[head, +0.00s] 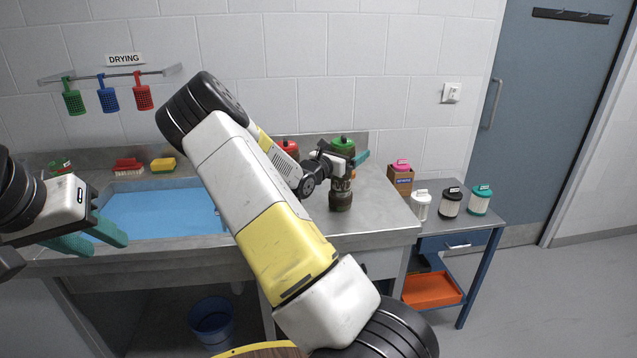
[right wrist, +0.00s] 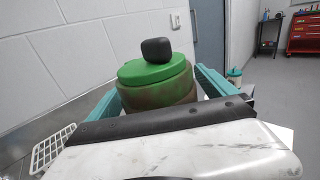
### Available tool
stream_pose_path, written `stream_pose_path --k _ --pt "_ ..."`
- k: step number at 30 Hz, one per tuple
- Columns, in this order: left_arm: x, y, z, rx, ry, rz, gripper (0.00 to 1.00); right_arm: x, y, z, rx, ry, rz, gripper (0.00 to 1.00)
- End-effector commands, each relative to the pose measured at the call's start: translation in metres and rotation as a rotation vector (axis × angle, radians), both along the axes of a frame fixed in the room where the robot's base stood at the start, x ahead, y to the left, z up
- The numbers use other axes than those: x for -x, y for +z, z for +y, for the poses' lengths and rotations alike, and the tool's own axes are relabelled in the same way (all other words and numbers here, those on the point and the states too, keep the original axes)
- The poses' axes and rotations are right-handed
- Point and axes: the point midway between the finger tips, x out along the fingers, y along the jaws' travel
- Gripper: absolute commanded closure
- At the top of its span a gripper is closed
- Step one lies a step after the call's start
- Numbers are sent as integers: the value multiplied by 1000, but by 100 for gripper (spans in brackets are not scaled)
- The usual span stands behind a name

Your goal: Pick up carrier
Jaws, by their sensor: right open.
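A carrier (head: 341,190) with a green lid and a dirty brown, see-through body stands upright on the steel counter, right of the sink. Its green lid with a dark knob fills the middle of the right wrist view (right wrist: 155,70). My right gripper (head: 346,160) is open, with its teal fingers (right wrist: 160,90) on either side of this carrier near its top. I cannot tell whether they touch it. A second carrier with a red lid (head: 288,148) is mostly hidden behind my right arm. My left gripper (head: 98,240) is open and empty before the sink.
White (head: 421,206), black (head: 451,203) and teal-lidded (head: 480,200) carriers stand on the lower side table. Baskets hang on the wall.

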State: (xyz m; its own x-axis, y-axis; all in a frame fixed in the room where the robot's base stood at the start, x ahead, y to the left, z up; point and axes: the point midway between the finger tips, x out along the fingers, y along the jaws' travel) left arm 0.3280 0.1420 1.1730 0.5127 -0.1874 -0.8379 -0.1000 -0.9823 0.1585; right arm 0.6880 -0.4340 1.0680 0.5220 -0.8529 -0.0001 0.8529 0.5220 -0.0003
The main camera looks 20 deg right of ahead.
Motion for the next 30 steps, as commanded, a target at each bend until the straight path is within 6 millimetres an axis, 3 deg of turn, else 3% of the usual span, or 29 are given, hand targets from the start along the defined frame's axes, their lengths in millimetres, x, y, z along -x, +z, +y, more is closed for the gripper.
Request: stream_pose_path --k 2,15,24,30 --pt "0 0 0 0 0 0 64 0 0 0 0 0 0 16" --pt "0 0 0 0 0 0 64 0 0 0 0 0 0 100" --pt "0 0 0 0 0 0 64 0 2 0 0 0 -1 100" --pt "0 0 0 0 0 0 64 0 17 0 0 0 -4 100"
